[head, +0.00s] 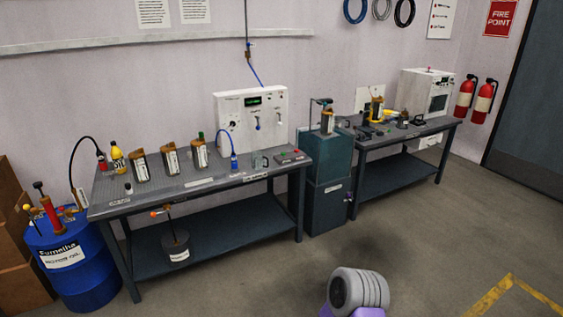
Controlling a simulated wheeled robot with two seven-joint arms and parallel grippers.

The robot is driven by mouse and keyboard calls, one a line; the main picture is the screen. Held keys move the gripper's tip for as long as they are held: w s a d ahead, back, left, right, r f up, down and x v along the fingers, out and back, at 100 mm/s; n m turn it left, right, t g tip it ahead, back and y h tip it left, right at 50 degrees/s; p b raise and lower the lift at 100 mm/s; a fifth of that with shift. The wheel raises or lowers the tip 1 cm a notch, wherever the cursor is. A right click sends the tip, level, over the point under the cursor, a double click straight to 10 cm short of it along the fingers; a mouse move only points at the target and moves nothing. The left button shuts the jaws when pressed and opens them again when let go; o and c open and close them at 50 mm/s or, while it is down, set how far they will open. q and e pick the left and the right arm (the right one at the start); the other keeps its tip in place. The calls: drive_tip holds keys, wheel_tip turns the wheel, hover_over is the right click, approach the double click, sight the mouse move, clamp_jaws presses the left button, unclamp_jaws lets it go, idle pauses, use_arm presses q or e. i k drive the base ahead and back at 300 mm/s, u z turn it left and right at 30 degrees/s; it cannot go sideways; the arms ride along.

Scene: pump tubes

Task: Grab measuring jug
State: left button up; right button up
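What looks like a clear measuring jug (260,160) stands near the front right part of the left workbench (215,189). It is small and see-through, so its outline is hard to make out. A blue-topped bottle or tube (234,160) is to its left, and a flat grey box with coloured buttons (291,157) is to its right. Neither of my grippers shows in the head view. A grey and purple rounded part low in the picture may be mine.
Brown-and-white canisters (170,160) and a yellow bottle (117,158) stand on the left bench. A white panel machine (251,122) is behind the jug. A dark cabinet (327,175) separates the benches. A blue drum (75,266) stands left. The front floor is open.

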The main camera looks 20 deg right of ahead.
sight(258, 157)
drive_tip(key=z, duration=1)
drive_tip(key=i, duration=2.5)
drive_tip(key=u, duration=0.75)
